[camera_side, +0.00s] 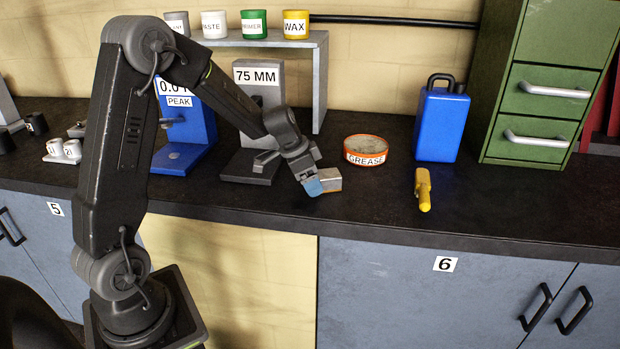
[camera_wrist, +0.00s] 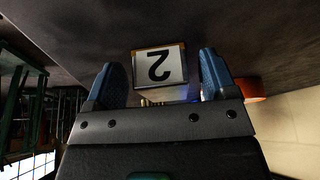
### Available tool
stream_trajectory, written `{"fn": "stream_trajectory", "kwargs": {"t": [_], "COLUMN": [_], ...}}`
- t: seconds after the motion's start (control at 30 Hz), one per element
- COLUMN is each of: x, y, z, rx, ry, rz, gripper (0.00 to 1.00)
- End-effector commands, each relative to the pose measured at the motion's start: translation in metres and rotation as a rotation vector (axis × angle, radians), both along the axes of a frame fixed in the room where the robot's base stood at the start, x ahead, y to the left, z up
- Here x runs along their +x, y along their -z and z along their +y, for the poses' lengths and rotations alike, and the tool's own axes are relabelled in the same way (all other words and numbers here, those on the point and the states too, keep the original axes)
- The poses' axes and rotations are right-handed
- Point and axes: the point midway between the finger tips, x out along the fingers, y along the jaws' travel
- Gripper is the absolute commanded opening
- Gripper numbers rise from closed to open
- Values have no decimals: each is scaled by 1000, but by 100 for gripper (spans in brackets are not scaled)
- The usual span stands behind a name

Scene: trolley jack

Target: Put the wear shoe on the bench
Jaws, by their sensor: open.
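A small tan block (camera_side: 330,178) is at my gripper's tip, low over the dark bench top (camera_side: 370,208). In the wrist view its pale face (camera_wrist: 160,66) bears a 2, seen upside down, and it lies between the fingertips. It may be the wear shoe; no name shows on it. My gripper (camera_side: 318,184) is open, with blue fingers on both sides of the block. In the wrist view the fingers (camera_wrist: 162,82) show slim gaps beside it. The block looks at or very near the bench surface; its underside contact is not clear.
An orange grease tin (camera_side: 366,151) stands just right of my gripper. A 75 MM stand (camera_side: 258,90) is behind it on the left. A yellow tool (camera_side: 423,190) and blue can (camera_side: 441,120) are further right. The front bench strip between them is clear.

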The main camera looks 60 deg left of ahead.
Motion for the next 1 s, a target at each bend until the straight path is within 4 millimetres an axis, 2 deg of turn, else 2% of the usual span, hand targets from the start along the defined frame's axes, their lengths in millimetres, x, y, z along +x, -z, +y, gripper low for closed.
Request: {"fn": "stream_trajectory", "kwargs": {"t": [0.13, 0.23, 0.6, 0.83, 0.93, 1.0], "x": [0, -3, -30, -40, -45, -53], "y": [-4, -14, -83, -109, -116, -124], "z": [0, 2, 13, 17, 11, -3], "rx": [2, 2, 2, 0, 2, 6], "ry": [0, 1, -2, 0, -4, -16], "rz": [-2, -4, -5, -1, -1, 1], "gripper": [78, 78, 78, 78, 78, 78]}}
